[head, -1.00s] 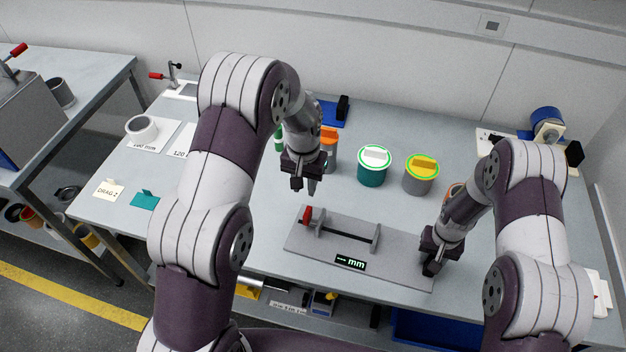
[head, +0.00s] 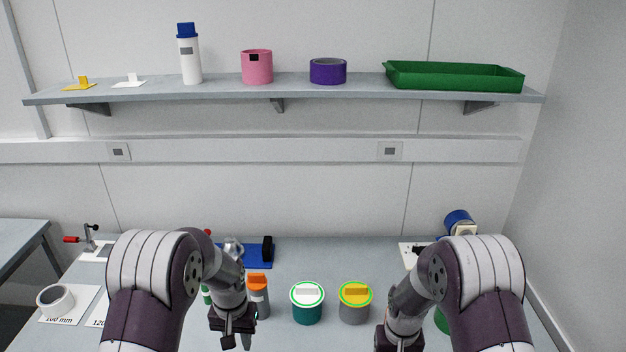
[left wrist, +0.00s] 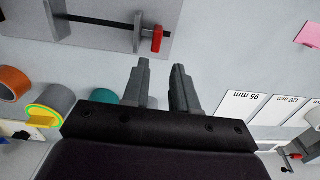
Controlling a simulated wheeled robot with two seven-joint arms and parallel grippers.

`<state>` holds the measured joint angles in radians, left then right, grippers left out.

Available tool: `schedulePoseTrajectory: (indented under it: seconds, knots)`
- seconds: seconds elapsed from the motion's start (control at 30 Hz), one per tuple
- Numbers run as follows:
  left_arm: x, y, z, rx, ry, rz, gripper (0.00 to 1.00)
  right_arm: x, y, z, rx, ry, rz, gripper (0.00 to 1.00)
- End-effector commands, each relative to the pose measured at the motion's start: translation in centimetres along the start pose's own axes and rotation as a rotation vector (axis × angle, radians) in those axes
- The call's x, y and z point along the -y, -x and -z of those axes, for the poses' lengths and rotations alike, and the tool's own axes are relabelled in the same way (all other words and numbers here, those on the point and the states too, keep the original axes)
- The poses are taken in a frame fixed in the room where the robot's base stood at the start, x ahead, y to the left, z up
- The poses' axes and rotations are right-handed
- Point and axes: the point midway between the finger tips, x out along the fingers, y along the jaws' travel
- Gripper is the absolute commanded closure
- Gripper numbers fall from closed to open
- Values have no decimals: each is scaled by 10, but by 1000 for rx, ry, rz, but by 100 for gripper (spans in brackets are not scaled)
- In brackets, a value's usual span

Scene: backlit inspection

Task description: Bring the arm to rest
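My left gripper (head: 240,340) hangs over the near part of the bench in the head view, left of the middle, its lower end near the picture's bottom edge. In the left wrist view its two fingers (left wrist: 161,85) stand apart with bare bench between them, so it is open and empty. My right gripper (head: 386,342) is at the bottom edge of the head view, right of the middle; its fingertips are cut off there.
The bench (head: 330,255) holds an orange-topped bottle (head: 258,300), a teal lidded tub (head: 307,308) and a grey tub with a yellow lid (head: 355,308). A measuring fixture (left wrist: 100,22) lies beyond the left fingers. A wall shelf (head: 300,91) bears a green tray (head: 455,78).

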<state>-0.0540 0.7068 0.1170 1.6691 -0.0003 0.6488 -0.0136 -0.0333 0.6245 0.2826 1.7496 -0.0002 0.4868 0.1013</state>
Motion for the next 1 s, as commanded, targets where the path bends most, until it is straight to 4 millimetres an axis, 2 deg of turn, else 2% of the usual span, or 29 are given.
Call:
schedulePoseTrajectory:
  seconds: [0.07, 0.13, 0.17, 0.33, 0.4, 0.43, 0.5, 0.6, 1.0]
  knots:
    - [0, -4, -2, -6, 2, 0, 72, 0, 3, -5, 7, 17, 0, 34]
    - [0, -10, -30, 30, 5, -1, 72, -3, 5, -31, 48, 35, -4, 34]
    - [0, -4, -46, 35, 7, -1, 72, -4, 14, -45, 54, 45, -4, 34]
    - [2, 52, -151, -4, 29, -2, 72, -14, 80, -127, 10, 88, 1, 34]
    - [2, 68, -183, -35, 37, -2, 72, -17, 100, -152, -27, 94, 3, 34]
    - [3, 74, -193, -48, 39, -1, 72, -18, 106, -158, -43, 93, 4, 34]
    - [3, 84, -203, -79, 43, -1, 72, -18, 117, -164, -82, 91, 6, 34]
    - [4, 93, -200, -116, 46, 0, 72, -18, 126, -160, -118, 90, 8, 34]
    - [4, 93, -200, -116, 46, 0, 72, -18, 126, -160, -118, 90, 8, 34]
